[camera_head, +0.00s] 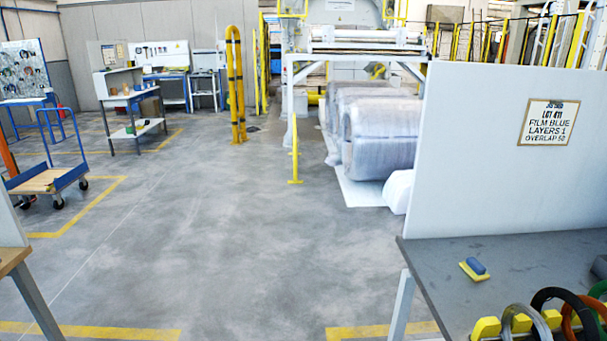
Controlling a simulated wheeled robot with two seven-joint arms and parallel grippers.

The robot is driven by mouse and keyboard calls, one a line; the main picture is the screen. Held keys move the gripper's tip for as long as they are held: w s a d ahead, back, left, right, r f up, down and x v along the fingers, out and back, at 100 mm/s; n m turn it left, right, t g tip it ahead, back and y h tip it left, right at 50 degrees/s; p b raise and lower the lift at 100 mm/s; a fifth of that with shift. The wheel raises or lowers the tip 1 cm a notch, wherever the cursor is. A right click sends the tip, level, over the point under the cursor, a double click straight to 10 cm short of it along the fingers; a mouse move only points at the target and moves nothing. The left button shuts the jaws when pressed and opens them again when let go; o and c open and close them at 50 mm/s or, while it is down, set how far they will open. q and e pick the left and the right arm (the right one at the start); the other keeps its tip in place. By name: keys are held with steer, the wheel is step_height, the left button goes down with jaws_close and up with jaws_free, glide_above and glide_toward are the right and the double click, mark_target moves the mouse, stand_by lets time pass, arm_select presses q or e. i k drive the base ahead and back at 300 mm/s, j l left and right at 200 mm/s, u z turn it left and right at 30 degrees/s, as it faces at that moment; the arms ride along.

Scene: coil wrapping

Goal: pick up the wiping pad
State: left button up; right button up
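The wiping pad (474,269) looks like a small yellow pad with a blue grip on top. It lies on the grey workbench top (440,265) at the lower right, near the bench's left part. Nothing touches it from above. Neither of my grippers shows in the head view.
Open grey floor (200,240) lies left of the bench. A blue cart (45,180) stands at far left, wrapped coils (380,135) behind.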

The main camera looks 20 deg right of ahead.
mark_target(472, 267)
steer(key=i+z, duration=0.25)
steer(key=z, duration=0.25)
steer(key=i+z, duration=0.25)
steer(key=z, duration=0.25)
steer(key=i+j+z, duration=0.2)
steer(key=z, duration=0.25)
steer(key=i+j+z, duration=0.2)
steer(key=z, duration=0.3)
steer(key=i+j+z, duration=0.15)
steer(key=j+z, duration=0.6)
steer(key=z, duration=0.25)
steer(key=i, duration=0.05)
